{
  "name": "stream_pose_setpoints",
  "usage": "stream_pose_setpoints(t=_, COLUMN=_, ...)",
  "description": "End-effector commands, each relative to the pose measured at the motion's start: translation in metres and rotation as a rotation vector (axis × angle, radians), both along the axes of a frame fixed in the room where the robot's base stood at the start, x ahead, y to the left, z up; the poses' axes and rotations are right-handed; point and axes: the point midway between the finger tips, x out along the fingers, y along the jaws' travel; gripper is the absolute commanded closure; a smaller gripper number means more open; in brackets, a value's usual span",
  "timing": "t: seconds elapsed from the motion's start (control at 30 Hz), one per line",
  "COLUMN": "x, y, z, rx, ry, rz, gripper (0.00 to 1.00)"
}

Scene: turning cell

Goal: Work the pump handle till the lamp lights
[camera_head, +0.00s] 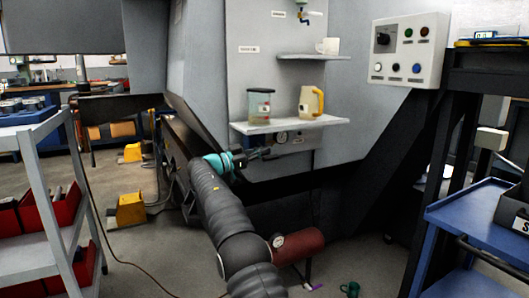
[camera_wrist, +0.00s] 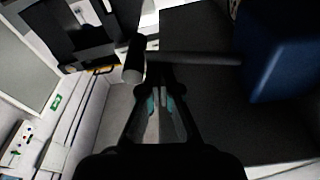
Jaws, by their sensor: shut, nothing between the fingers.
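My gripper (camera_head: 264,153) reaches to the machine front, just under the lower shelf. In the wrist view its fingers (camera_wrist: 160,88) are together with nothing between them. A dark bar (camera_wrist: 195,58) with a paler round end (camera_wrist: 134,62) lies across just beyond the fingertips; it may be the pump handle, and I cannot tell whether the fingers touch it.
The lower shelf (camera_head: 290,124) above my gripper holds a jar (camera_head: 259,106) and a yellow-handled jug (camera_head: 311,102). A white mug (camera_head: 328,46) stands on the upper shelf. A red cylinder (camera_head: 302,243) is beside my arm. A blue cart (camera_head: 470,222) stands right, a grey rack (camera_head: 32,150) left.

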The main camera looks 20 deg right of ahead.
Motion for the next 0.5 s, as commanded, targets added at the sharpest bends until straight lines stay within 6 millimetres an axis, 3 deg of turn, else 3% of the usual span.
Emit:
stream_pose_setpoints(t=0.17, x=0.0, y=0.011, z=-0.007, rx=0.002, ry=0.008, rz=0.002, gripper=1.0)
stream_pose_setpoints(t=0.5, x=-0.009, y=0.056, z=-0.01, rx=0.001, ry=0.002, rz=-0.013, gripper=1.0)
